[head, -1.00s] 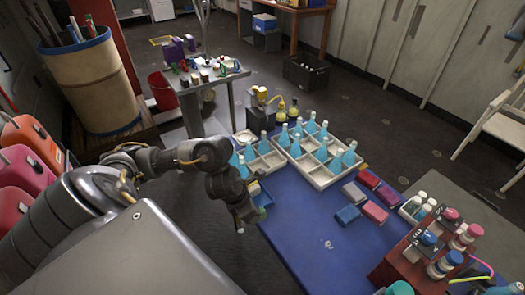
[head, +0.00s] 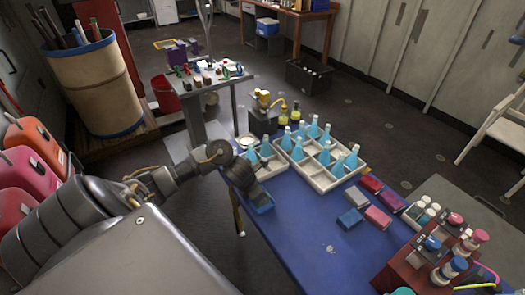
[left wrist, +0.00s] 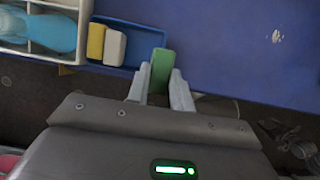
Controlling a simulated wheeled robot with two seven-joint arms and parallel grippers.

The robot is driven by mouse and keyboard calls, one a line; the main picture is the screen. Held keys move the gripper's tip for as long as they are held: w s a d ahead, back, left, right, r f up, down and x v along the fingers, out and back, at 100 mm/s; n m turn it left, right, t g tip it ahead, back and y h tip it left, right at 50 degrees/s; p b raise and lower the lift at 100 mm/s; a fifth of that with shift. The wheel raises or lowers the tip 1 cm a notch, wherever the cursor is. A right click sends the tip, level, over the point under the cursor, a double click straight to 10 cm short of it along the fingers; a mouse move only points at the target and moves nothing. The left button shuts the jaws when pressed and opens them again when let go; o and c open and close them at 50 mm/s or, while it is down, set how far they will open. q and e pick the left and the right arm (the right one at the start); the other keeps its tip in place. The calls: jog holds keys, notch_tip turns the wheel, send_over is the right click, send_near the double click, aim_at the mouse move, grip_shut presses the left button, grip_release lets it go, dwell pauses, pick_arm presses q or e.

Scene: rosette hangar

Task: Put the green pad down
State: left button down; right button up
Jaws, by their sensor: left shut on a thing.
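The green pad (left wrist: 161,72) is upright between the fingers of my left gripper (left wrist: 160,88), which is shut on it. In the left wrist view the pad's far end overlaps the right end of a small blue tray (left wrist: 143,42); I cannot tell whether it touches. A yellow pad (left wrist: 96,41) and a white pad (left wrist: 115,48) lie side by side in the tray. In the head view my left gripper (head: 246,189) is just left of the blue tray (head: 263,206), and the green pad is hidden there. My right gripper is out of view.
The tray lies at the left edge of the blue table (head: 300,228). A white divided crate (head: 318,172) of blue bottles stands behind it. Loose red, pink, grey and blue blocks (head: 350,219) lie to the right. The table's middle front is clear.

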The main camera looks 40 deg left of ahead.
pick_arm(q)
jog(key=shift+w+a+f, duration=0.2)
jog(key=shift+w+f, duration=0.4)
jog(key=shift+f, duration=0.1)
jog(key=shift+w+a+f, duration=0.2)
jog(key=shift+w+f, duration=0.35)
jog(key=shift+f, duration=0.1)
notch_tip(320, 180, down, 3)
jog(key=shift+w+r, duration=0.1)
jog(key=shift+w, duration=0.05)
jog(key=shift+a+f, duration=0.1)
jog(key=shift+f, duration=0.2)
jog(key=shift+f, duration=0.15)
jog(key=c, duration=1.2)
grip_release()
jog(key=shift+c, duration=0.2)
